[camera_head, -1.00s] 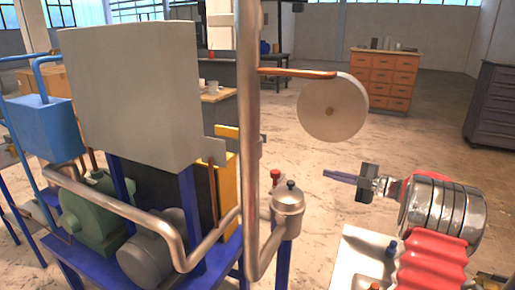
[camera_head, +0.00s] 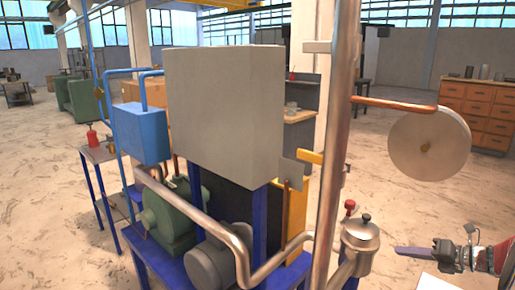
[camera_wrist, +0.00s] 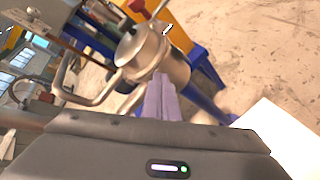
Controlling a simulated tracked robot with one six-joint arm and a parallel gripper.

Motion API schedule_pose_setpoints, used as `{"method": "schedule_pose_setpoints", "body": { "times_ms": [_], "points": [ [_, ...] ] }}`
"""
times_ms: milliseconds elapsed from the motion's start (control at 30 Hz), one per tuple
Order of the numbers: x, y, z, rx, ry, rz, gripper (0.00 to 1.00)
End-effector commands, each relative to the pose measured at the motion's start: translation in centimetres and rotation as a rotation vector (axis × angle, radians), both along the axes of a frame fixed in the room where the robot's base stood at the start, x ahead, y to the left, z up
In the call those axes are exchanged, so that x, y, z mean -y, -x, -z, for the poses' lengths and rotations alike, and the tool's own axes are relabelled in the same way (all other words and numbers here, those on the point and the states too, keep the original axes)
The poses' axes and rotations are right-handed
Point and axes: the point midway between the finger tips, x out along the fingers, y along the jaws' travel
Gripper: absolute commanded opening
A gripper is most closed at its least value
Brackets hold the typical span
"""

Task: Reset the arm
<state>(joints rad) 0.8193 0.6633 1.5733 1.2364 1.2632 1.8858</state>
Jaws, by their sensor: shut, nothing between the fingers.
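My gripper (camera_head: 412,251) shows at the lower right of the head view, its purple fingers pointing left toward the vacuum machine. The fingers are together with nothing between them. In the wrist view the closed fingers (camera_wrist: 161,98) point at a small silver lidded pot (camera_wrist: 152,52). The same pot (camera_head: 360,240) stands just left of my gripper in the head view, and a gap shows between them there. In the wrist view the fingertips overlap the pot's lower part; I cannot tell from that view how far apart they are.
The machine has a grey box (camera_head: 224,115), a blue box (camera_head: 138,132), a thick upright pipe (camera_head: 335,150) and a blue frame. A copper pipe (camera_head: 393,104) leads to a round pale disc (camera_head: 428,143) above my gripper. A wooden drawer cabinet (camera_head: 480,110) stands behind. Open floor lies at left.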

Motion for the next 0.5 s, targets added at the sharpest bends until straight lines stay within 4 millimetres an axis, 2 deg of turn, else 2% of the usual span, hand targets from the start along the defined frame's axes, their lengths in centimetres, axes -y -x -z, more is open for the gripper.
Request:
{"method": "schedule_pose_setpoints", "body": {
  "times_ms": [200,500],
  "points": [
    [-3.3,2.9,1.1,0.086,0.305,-0.237,0.0],
    [-8.6,7.6,1.2,0.247,0.708,-0.664,0.0]
  ]
}}
